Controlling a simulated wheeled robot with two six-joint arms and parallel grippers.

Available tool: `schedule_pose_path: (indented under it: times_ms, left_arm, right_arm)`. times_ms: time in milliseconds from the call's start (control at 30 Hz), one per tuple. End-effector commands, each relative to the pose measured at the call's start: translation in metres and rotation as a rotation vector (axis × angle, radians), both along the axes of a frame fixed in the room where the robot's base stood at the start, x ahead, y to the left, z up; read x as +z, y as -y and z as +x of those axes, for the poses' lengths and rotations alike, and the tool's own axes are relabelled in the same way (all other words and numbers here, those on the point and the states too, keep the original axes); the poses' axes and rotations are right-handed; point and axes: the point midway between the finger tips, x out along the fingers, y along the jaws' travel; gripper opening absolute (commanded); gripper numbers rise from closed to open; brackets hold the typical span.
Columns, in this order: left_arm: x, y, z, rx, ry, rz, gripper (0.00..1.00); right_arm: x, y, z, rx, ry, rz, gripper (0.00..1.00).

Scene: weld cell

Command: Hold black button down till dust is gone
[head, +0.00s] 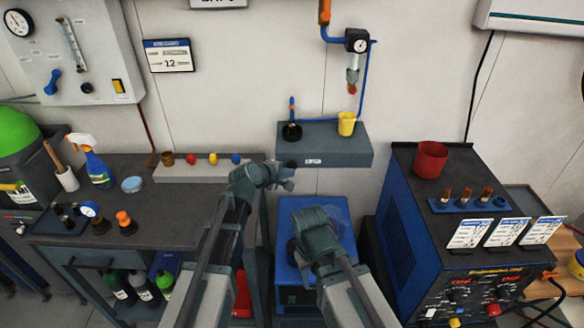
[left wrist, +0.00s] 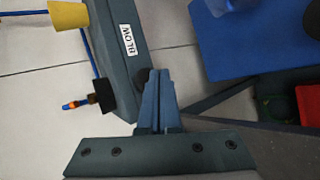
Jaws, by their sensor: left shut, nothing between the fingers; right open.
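The black button (left wrist: 143,77) is on the front face of the grey wall box (left wrist: 112,50), beside its BLOW label (left wrist: 129,39). In the head view the same box (head: 350,153) is on the back wall. My left gripper (left wrist: 157,75) is shut and empty, its fingertips right at the button and partly covering it; I cannot tell if they press it. In the head view my left gripper (head: 287,179) is just below the box's left end. My right gripper (head: 298,250) is open over the blue cabinet (head: 298,208), fingertips mostly hidden. I cannot make out any dust.
A yellow cup (head: 347,123) and a black fitting (head: 292,131) stand on the wall box. The blue welding machine (head: 400,225) with a red cup (head: 431,159) stands right. The dark workbench (head: 165,215) with a spray bottle (head: 97,165) is left.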

Motion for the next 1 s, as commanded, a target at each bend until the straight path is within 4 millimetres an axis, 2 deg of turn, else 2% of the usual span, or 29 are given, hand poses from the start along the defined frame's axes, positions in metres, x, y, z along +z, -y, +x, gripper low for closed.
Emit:
schedule_pose_path:
  times_ms: [1000]
  left_arm:
    - [0.0002, -0.0001, 0.0103, 0.000, 0.000, 0.000, 0.00]
  right_arm:
    - [0.0001, 0.0000, 0.0000, 0.000, 0.000, 0.000, 0.50]
